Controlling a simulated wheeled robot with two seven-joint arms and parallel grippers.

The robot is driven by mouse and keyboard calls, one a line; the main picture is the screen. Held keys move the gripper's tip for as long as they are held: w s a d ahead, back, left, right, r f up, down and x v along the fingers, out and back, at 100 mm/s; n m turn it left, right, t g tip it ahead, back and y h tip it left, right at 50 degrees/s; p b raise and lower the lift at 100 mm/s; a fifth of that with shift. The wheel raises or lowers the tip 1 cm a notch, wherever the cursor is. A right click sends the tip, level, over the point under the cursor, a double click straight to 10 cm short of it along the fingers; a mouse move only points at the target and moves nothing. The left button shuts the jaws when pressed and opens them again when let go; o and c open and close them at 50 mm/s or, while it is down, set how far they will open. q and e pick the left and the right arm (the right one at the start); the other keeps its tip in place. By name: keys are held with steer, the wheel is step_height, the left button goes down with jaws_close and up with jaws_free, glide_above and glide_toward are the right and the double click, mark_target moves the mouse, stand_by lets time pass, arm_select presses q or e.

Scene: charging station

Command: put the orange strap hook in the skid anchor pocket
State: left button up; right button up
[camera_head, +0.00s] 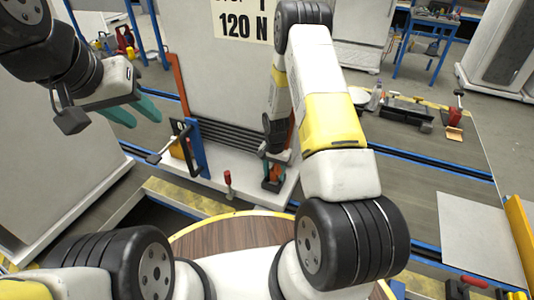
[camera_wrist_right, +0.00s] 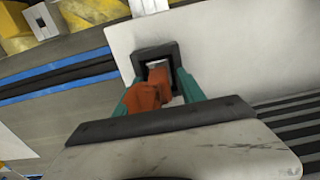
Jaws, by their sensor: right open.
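The orange strap hook (camera_wrist_right: 147,92) shows in the right wrist view between the teal fingers of my right gripper (camera_wrist_right: 160,88). Its far end reaches into the opening of the black square-framed anchor pocket (camera_wrist_right: 170,50). How deep it sits is hard to tell. The fingers stand apart on either side of the hook, close to the frame. In the head view my right gripper (camera_head: 273,174) is low at the skid (camera_head: 237,195), and the hook and pocket are small and mostly hidden there. My left gripper (camera_head: 133,110) is at the upper left, its teal fingers apart and empty.
A grey panel with a "120 N" sign (camera_head: 243,25) stands behind the skid. A blue post with a black handle (camera_head: 190,147) and a red-topped pin (camera_head: 228,182) are left of my right gripper. A round wooden top (camera_head: 225,238) lies in front.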

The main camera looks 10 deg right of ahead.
step_height(320, 180, up, 12)
steer(key=s+a+r+n+t+y, duration=0.15)
steer(key=s+r, duration=0.25)
steer(key=r, duration=0.8)
steer(key=s+d+r+n+t, duration=0.15)
steer(key=s+r, duration=0.25)
steer(key=r, duration=0.9)
steer(key=s+a+r+n+t, duration=0.1)
steer(key=s+r+n, duration=0.1)
steer(key=s+r, duration=0.3)
steer(key=s+a+r+n+t, duration=0.1)
steer(key=s+r, duration=0.4)
steer(key=s, duration=0.6)
steer(key=shift+s+n+t+y, duration=0.15)
steer(key=shift+n+t+y, duration=0.2)
steer(key=shift+n+t, duration=0.3)
